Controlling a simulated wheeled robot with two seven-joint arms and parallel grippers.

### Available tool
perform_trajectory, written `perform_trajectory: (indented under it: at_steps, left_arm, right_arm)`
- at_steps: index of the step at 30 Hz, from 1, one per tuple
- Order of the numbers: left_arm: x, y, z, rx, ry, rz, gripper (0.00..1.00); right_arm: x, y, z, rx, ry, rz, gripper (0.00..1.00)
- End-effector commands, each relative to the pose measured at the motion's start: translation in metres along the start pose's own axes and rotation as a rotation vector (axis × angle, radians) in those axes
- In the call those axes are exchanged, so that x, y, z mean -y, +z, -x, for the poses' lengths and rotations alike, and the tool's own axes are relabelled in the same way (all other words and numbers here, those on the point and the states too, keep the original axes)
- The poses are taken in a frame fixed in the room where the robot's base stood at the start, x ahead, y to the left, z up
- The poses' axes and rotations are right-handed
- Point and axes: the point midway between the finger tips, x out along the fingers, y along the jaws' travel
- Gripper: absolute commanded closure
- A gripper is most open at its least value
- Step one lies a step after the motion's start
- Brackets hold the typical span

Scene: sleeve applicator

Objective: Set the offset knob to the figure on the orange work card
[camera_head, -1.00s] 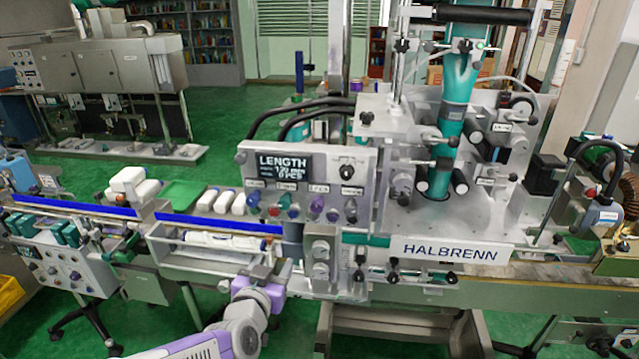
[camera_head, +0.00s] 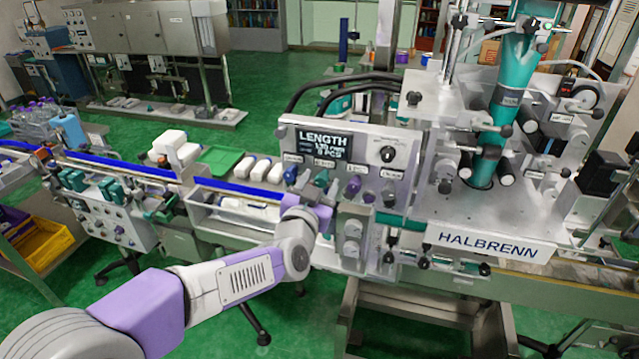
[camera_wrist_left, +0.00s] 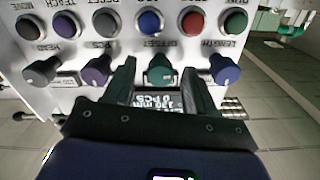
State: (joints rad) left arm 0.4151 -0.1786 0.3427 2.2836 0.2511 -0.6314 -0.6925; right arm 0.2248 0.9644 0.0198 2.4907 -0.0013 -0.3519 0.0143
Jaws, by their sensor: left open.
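The green offset knob (camera_wrist_left: 160,68) is on the panel's knob row, with a label beside it that appears to read OFFSET. My left gripper (camera_wrist_left: 161,75) is open, its dark fingers on either side of the green knob; I cannot tell whether they touch it. In the head view my left gripper (camera_head: 318,187) is at the panel's lower left, partly covering the green knob (camera_head: 321,177). The display (camera_head: 338,143) shows LENGTH in large letters; its smaller lines are hard to read. I cannot make out an orange work card. My right gripper is out of view.
The blue length knob (camera_wrist_left: 223,68) and purple PCS knob (camera_wrist_left: 97,68) flank the green one closely. A grey head knob (camera_wrist_left: 40,70) sits beyond. Several push buttons, including a blue one (camera_wrist_left: 150,23), line the panel. A conveyor with white bottles (camera_head: 260,169) runs left.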

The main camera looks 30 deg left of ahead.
Motion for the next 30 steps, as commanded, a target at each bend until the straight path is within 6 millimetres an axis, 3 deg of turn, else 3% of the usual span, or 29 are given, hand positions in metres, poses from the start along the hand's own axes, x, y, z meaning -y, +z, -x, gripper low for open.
perform_trajectory:
  at_steps: [9,21,30]
  left_arm:
    - [0.0002,-0.0003,-0.0031,-0.001,0.000,0.000,0.44]
    - [0.0001,-0.0001,-0.0028,0.000,0.000,0.001,1.00]
    - [-0.0004,0.0010,-0.0028,-0.001,0.001,0.047,1.00]
  right_arm:
    - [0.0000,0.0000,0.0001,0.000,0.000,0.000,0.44]
    - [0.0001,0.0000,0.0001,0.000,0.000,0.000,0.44]
    - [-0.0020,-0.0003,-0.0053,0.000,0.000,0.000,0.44]
